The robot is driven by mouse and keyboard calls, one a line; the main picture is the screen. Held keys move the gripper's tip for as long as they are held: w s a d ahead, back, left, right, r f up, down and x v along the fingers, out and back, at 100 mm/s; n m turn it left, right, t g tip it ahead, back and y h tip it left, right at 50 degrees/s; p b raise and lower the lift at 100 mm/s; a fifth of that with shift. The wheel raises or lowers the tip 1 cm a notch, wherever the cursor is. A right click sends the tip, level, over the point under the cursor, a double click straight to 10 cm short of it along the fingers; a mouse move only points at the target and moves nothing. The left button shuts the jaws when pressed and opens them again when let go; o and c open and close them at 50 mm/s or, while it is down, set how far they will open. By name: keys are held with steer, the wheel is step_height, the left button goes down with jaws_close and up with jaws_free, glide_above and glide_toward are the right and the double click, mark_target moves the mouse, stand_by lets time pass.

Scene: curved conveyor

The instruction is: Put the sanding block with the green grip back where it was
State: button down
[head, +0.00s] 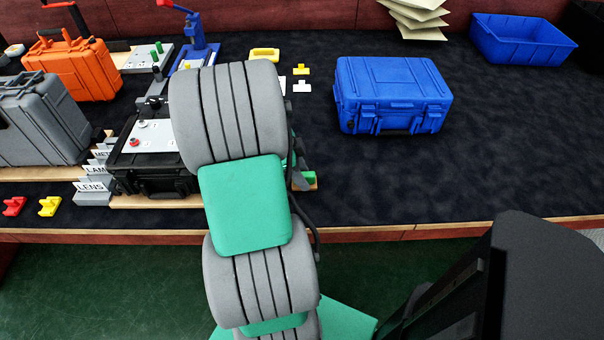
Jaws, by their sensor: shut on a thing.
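My gripper (300,172) is mostly hidden behind my own grey and green arm; only dark parts of it show at the arm's right edge. It is shut on the sanding block with the green grip (309,177). A small part of the block's green top and tan base shows there, low over or on the dark table top near its front edge. I cannot tell whether the block touches the table.
A black case (150,160) with a white panel lies left of my arm, beside label stands (92,187). Grey (40,120) and orange (75,70) cases stand farther left. A blue case (392,95) stands right. The dark table (480,150) is clear at front right.

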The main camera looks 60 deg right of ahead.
steer(key=shift+f, duration=0.25)
steer(key=c, duration=0.8)
jaws_free()
steer(key=shift+r, duration=0.15)
steer(key=shift+o, duration=0.2)
steer(key=p+v, duration=0.1)
steer(key=v, duration=1.1)
steer(key=shift+r, duration=0.15)
